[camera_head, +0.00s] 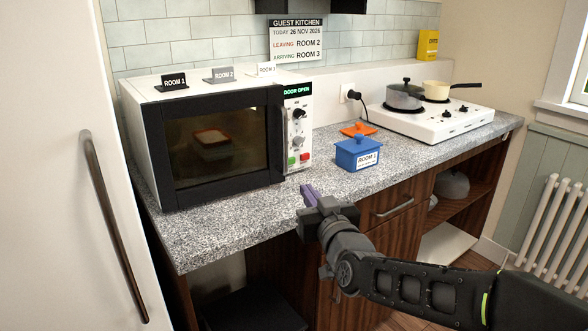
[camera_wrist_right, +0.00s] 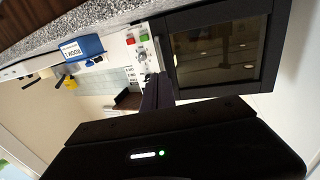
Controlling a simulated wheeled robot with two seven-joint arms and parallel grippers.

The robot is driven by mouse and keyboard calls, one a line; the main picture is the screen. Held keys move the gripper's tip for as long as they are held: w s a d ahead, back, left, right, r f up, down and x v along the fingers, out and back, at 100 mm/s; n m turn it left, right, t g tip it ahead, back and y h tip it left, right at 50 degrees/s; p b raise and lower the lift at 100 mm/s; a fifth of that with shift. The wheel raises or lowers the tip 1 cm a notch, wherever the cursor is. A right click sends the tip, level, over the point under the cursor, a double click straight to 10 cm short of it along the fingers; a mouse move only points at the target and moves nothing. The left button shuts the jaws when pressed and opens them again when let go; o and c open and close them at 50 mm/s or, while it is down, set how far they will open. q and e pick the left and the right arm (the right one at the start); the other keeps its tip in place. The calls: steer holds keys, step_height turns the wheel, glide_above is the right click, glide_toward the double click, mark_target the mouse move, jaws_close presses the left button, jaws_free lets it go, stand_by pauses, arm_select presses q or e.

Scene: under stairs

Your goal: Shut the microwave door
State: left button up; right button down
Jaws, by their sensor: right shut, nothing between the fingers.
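The white microwave (camera_head: 297,125) stands on the counter at the left, and its small display reads "DOOR OPEN". Its black-framed door (camera_head: 225,184) covers most of the front and looks nearly flush; the size of any gap is hard to tell. A container with an orange rim (camera_head: 212,142) shows dimly through the window. My right gripper (camera_head: 309,194) is shut and empty, in front of the counter edge, right of and below the door. In the right wrist view the fingers (camera_wrist_right: 157,90) appear beside the door (camera_wrist_right: 218,92) and the control panel. My left gripper is out of view.
A blue box labelled ROOM 1 (camera_head: 358,153) and an orange lid-like piece (camera_head: 358,129) sit right of the microwave. A white hob (camera_head: 436,122) with two pans is farther right. Room signs stand on the microwave. A white fridge-like door (camera_head: 50,170) is at left.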

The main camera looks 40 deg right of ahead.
mark_target(286, 160)
steer(key=shift+w, duration=0.1)
steer(key=p+x, duration=0.1)
steer(key=x, duration=1.3)
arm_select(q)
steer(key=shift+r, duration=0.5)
